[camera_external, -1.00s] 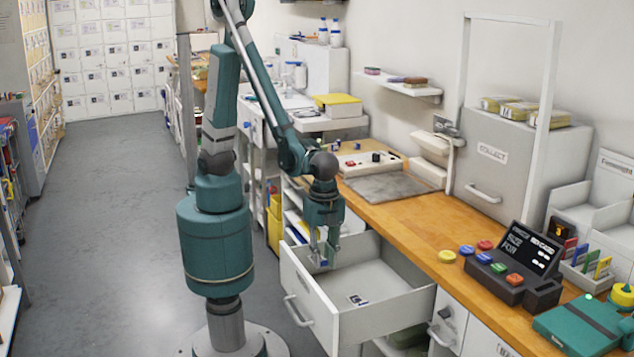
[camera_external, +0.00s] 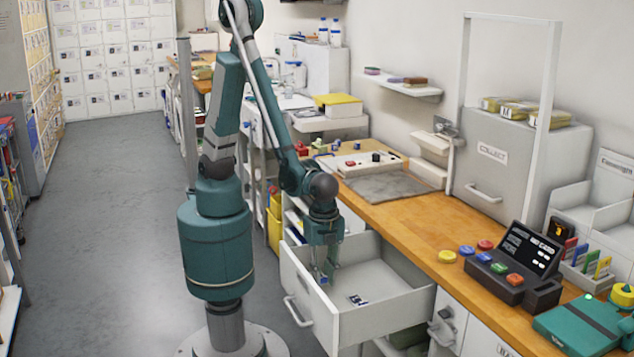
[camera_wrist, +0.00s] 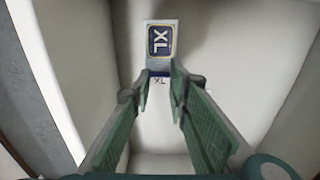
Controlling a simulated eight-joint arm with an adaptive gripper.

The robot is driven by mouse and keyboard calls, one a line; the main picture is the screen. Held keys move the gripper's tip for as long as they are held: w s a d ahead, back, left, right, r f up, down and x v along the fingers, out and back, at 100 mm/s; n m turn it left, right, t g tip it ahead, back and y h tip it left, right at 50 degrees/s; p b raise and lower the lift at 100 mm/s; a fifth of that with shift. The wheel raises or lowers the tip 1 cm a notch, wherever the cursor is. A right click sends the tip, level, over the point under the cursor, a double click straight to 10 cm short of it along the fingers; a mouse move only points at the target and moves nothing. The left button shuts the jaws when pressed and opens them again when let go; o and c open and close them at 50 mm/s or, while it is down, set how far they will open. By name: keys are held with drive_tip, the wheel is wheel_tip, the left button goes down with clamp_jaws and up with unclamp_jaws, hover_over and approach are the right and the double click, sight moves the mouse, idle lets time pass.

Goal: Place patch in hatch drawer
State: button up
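A small dark-and-white label (camera_external: 358,300) lies on the drawer floor. In the wrist view it is mostly hidden behind the fingers and patch.
The drawer's walls surround my gripper, and its floor is otherwise bare. The wooden counter (camera_external: 425,222) runs above it, with a grey mat (camera_external: 388,187), coloured buttons and a display terminal (camera_external: 530,250). A white hatch (camera_external: 490,155) marked "COLLECT" stands behind.

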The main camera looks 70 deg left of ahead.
sight(323, 277)
drive_tip(key=shift+f+b, duration=0.55)
drive_tip(key=shift+f, duration=1.3)
drive_tip(key=shift+f, duration=0.15)
drive_tip(key=o, duration=0.6)
drive_tip(key=shift+r+p, duration=1.55)
drive_tip(key=shift+r, duration=4.6)
